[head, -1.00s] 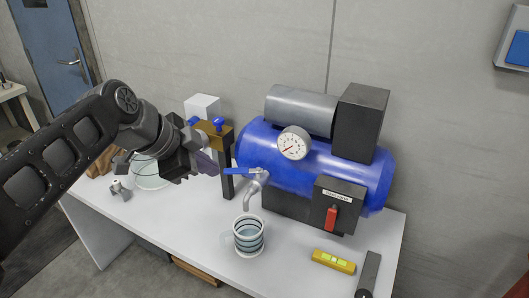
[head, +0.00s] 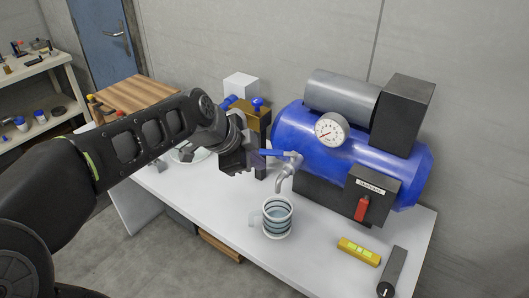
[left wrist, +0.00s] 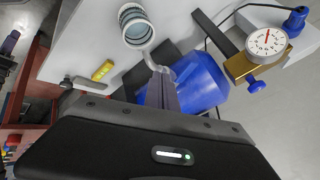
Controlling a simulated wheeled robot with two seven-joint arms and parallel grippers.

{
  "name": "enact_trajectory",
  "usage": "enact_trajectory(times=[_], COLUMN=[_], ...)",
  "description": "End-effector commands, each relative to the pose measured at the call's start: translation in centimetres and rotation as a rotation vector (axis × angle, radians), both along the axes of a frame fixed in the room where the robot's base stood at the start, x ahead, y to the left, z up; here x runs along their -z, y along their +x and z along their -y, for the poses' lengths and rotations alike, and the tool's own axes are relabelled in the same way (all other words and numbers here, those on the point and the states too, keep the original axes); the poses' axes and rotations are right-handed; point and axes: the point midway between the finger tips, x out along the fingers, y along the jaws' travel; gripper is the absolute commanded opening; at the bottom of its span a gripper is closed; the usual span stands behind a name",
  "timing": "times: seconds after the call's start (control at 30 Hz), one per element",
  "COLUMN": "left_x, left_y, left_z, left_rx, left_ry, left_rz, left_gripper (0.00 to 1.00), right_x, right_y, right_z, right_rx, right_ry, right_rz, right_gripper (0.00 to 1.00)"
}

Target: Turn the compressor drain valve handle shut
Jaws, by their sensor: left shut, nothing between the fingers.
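The blue compressor tank (head: 315,140) sits on the white workbench. Its drain valve has a blue lever handle (head: 283,154) pointing left, above a grey downturned spout (head: 286,174); the spout also shows in the left wrist view (left wrist: 166,53). My left gripper (head: 261,161) is shut and empty, its fingertips close to the handle's left end. I cannot tell whether they touch it. In the left wrist view the shut fingers (left wrist: 161,88) overlap the tank (left wrist: 203,83), and I cannot make out the handle. My right gripper is not in view.
A striped mug (head: 277,218) stands below the spout. A brass block (head: 258,121) with blue knobs stands behind my left gripper. A yellow level (head: 359,251) and a dark bar (head: 392,272) lie at the bench's front right. A red switch (head: 361,208) is on the compressor.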

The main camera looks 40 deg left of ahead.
Motion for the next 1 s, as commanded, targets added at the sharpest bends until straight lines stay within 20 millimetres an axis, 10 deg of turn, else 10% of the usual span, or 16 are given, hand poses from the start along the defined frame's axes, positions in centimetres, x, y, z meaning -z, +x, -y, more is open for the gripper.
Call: enact_trajectory(times=[0.4,1.0], left_x=[2.7,3.0], left_y=[4.9,5.6], left_z=[-1.4,-1.8], left_rx=[0.000,0.010], left_ry=[-0.001,0.000], left_rz=[-0.002,0.001], left_gripper=[0.00,0.00], right_x=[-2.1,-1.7], right_y=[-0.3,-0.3], right_z=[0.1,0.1], right_rx=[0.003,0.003], right_ry=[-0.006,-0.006], right_rz=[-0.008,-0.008], right_gripper=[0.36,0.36])
